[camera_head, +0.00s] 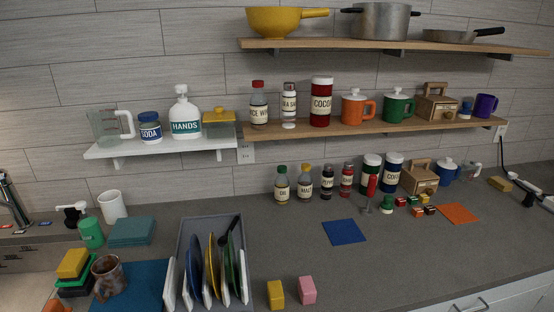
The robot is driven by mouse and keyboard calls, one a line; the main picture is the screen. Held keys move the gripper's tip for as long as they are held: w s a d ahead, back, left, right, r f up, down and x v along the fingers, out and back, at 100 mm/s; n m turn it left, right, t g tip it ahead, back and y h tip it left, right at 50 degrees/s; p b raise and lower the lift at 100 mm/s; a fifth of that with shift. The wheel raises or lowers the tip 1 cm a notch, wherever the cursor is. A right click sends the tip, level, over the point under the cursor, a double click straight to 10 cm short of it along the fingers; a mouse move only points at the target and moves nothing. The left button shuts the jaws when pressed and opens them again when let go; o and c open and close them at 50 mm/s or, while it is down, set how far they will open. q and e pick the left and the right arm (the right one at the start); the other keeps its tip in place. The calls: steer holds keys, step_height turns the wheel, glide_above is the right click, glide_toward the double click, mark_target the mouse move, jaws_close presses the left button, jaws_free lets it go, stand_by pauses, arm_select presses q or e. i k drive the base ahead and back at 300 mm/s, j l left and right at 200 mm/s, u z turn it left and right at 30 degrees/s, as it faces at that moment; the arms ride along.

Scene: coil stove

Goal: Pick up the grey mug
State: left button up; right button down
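No mug in the head view is plainly grey. A brownish-grey mug (109,280) with a mottled surface stands at the lower left, by the left edge of a dark blue mat (145,288). Its handle is on its left side. A white, slightly greyish cup (113,207) stands farther back, near the wall; I see no clear handle on it. Neither of my grippers is in view, and nothing is seen touching either one.
Stacked sponges and boxes (73,265) stand close left of the brownish-grey mug. A dish rack (184,236) with several plates is to its right.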

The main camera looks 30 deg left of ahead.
mark_target(108, 281)
steer(key=u, duration=2.15)
